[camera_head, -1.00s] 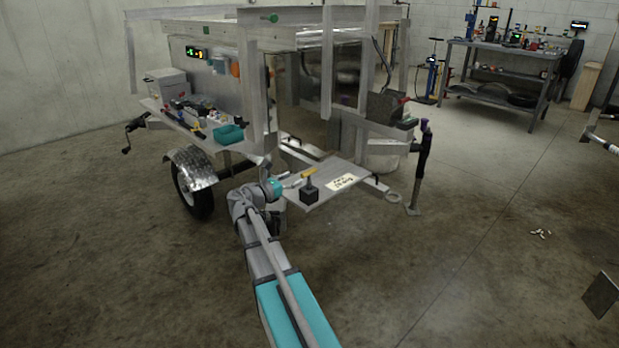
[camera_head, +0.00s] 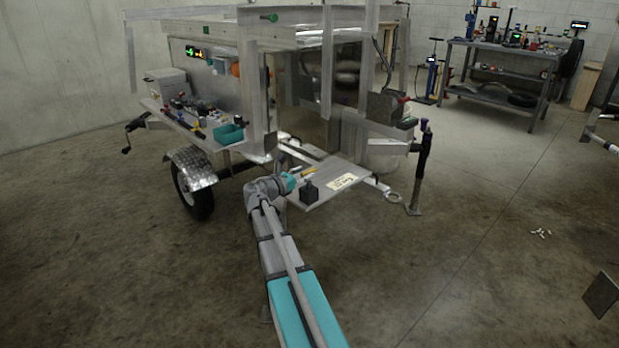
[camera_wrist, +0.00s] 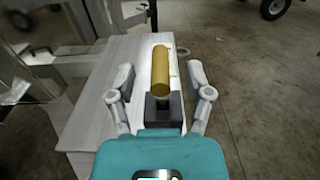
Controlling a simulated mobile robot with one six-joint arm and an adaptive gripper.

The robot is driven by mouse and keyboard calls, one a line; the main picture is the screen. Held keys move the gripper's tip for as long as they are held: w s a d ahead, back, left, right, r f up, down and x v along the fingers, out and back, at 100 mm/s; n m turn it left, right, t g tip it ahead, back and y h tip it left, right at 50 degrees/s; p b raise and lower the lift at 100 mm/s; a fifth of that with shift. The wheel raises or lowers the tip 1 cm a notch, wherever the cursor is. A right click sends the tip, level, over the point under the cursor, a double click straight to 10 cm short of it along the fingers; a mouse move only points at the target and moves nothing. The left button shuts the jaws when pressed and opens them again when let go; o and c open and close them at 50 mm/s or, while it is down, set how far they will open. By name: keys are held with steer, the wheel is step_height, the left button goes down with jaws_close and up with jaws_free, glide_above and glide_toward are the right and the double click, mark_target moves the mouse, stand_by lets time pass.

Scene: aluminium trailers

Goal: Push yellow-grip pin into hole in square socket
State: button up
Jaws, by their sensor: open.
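The yellow grip (camera_wrist: 161,70) of the pin shows in the wrist view as a thick cylinder, its round end facing me. It lies between the two fingers of my gripper (camera_wrist: 161,80), with gaps on both sides. The dark square socket (camera_wrist: 164,110) is just below it in the picture; whether they touch and how far the pin is in the hole I cannot tell. My gripper is open and empty.
The light plate (camera_head: 326,188) juts from the trailer's frame and carries a label (camera_head: 342,181). A jack post (camera_head: 421,165) stands at right. A shelf with a teal bin (camera_head: 229,134) is above left.

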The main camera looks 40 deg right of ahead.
steer(key=shift+w+d, duration=0.1)
steer(key=shift+d, duration=1.15)
jaws_close()
